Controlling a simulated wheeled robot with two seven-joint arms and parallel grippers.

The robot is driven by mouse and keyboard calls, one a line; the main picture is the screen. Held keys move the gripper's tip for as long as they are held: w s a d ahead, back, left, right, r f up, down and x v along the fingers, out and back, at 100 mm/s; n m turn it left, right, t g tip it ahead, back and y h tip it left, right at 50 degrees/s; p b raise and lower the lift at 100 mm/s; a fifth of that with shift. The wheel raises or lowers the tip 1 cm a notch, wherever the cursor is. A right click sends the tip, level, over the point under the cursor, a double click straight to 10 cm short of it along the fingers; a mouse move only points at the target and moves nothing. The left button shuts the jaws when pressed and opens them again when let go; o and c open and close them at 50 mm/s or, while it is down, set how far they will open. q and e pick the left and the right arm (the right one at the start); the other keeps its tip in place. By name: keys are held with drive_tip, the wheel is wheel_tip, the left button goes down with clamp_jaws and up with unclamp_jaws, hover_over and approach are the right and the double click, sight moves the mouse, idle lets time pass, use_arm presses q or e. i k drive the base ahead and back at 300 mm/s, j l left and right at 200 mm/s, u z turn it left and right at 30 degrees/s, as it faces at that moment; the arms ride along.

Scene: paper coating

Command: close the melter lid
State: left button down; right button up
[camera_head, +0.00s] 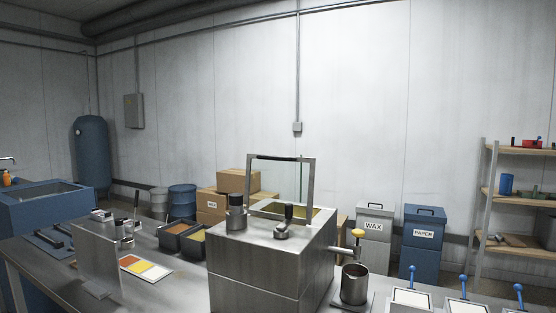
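The melter (258,262) is a brushed steel box standing on the steel bench in the middle of the head view. Its lid (311,181) looks like a steel frame with a see-through middle and a dark bar along the top. The lid stands upright, so it is open. A yellowish-brown opening shows in the melter's top, partly hidden by fittings. A dark cylinder and a small black knob stand on the top. A tap with a yellow knob (358,233) sticks out to the right. Neither of my grippers is in view.
A steel cup (355,283) stands below the tap. Blue-handled tools (463,289) are at the front right. Wax and paper bins (422,241) stand behind.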

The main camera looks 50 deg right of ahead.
sight(308, 220)
drive_tip(key=i+z, duration=0.15)
drive_tip(key=z, duration=0.3)
drive_tip(key=i+j+z, duration=0.1)
drive_tip(key=z, duration=0.35)
drive_tip(key=i+j+z, duration=0.1)
drive_tip(key=z, duration=0.4)
drive_tip(key=i+j+z, duration=0.2)
drive_tip(key=z, duration=0.25)
drive_tip(key=i+z, duration=0.15)
drive_tip(key=z, duration=0.25)
drive_tip(key=i+j+z, duration=0.1)
drive_tip(key=z, duration=0.3)
drive_tip(key=i+j+z, duration=0.15)
drive_tip(key=z, duration=0.25)
drive_tip(key=i, duration=0.1)
